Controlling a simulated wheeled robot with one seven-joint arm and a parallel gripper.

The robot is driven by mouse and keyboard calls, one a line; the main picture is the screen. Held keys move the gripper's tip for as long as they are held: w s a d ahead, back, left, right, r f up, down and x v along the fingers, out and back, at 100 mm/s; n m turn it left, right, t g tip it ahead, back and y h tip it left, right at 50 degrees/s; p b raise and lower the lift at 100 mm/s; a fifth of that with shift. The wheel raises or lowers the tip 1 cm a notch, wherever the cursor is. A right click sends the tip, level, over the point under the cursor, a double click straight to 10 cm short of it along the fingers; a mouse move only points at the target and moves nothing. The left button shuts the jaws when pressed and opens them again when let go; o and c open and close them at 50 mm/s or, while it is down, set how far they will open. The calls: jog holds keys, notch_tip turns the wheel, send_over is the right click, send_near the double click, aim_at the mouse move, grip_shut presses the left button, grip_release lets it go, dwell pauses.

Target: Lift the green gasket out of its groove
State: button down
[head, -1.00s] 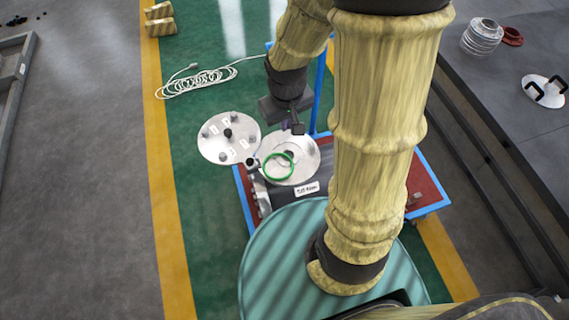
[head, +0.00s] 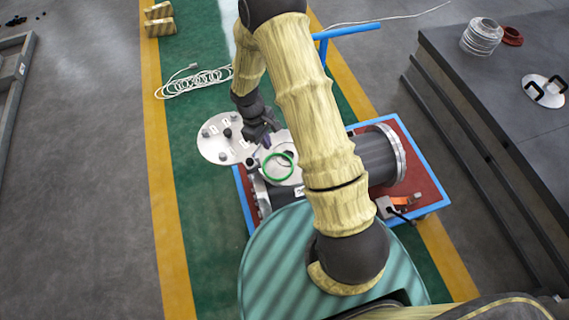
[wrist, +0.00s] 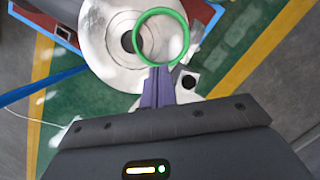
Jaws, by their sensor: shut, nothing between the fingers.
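The green gasket (head: 264,163) is a thin ring over the pale round flange face (head: 284,141) of the shell. In the wrist view, the gasket (wrist: 136,38) sits off to one side of the flange (wrist: 103,62) and its dark centre hole. My gripper (head: 266,144) is just behind the ring in the head view. In the wrist view, my gripper (wrist: 160,70) has its purple fingers together and empty, their tips at the ring's near edge. I cannot tell whether they touch it. The groove is not distinguishable.
The dark shell (head: 370,160) lies on a red cart with a blue frame (head: 425,208). A dark platform (head: 510,110) stands at right.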

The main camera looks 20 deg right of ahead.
jog(key=x, duration=0.9)
jog(key=shift+f, duration=0.25)
jog(key=s+d, duration=0.2)
jog(key=shift+s+d+f+p, duration=0.2)
jog(key=shift+d+p, duration=0.1)
jog(key=shift+p, duration=0.1)
jog(key=shift+s+d, duration=0.2)
jog(key=shift+s, duration=0.05)
